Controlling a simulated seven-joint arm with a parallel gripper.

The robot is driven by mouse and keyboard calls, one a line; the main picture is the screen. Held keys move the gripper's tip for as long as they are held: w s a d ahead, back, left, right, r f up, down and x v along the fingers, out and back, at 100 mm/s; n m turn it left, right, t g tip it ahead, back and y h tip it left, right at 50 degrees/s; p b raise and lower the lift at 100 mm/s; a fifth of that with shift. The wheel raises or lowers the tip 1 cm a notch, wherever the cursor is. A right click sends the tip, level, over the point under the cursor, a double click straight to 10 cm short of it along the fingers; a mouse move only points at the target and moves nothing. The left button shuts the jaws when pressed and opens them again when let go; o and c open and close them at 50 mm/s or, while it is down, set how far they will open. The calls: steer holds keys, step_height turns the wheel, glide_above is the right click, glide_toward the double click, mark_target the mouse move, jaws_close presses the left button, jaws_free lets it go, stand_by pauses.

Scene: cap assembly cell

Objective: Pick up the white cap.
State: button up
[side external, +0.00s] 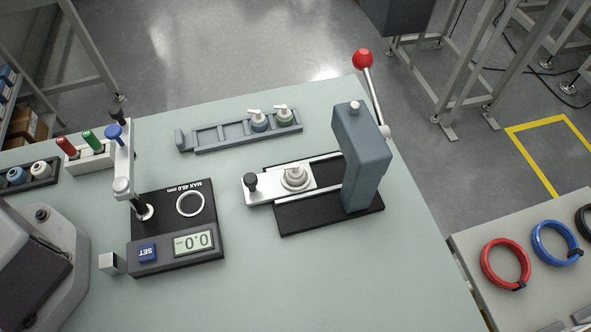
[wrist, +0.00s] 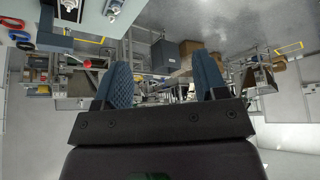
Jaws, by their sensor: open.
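A small white rounded piece (side external: 39,170), which looks like the white cap, sits in a dark tray (side external: 54,180) at the left edge of the table in the side view. A bluish piece (side external: 17,176) sits beside it in the same tray. My gripper (wrist: 163,84) shows in the wrist view with its two blue ribbed fingers wide apart and nothing between them. The gripper is not visible in the side view. I cannot make out the cap in the wrist view, which looks out across the room.
A gauge with a display (side external: 193,243) stands right of the tray, and a holder with coloured handles (side external: 92,158) stands behind it. A grey rack (side external: 210,137) holds two pump-topped pieces. A press (side external: 362,160) with a red-knobbed lever stands right. The front middle table is clear.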

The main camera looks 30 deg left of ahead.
steer(key=n+g, duration=0.6)
steer(key=n, duration=0.6)
glide_above(296, 165)
steer(key=a, duration=0.1)
step_height(296, 165, down, 20)
steer(key=r, duration=0.1)
step_height(296, 165, down, 7)
steer(key=shift+w+a+f, duration=0.1)
steer(key=shift+d+f, duration=0.2)
steer(key=shift+f, duration=0.75)
steer(key=shift+d+f, duration=0.2)
steer(key=shift+f, duration=0.75)
steer(key=shift+d+f, duration=0.2)
steer(key=shift+f, duration=0.75)
steer(key=c, duration=0.7)
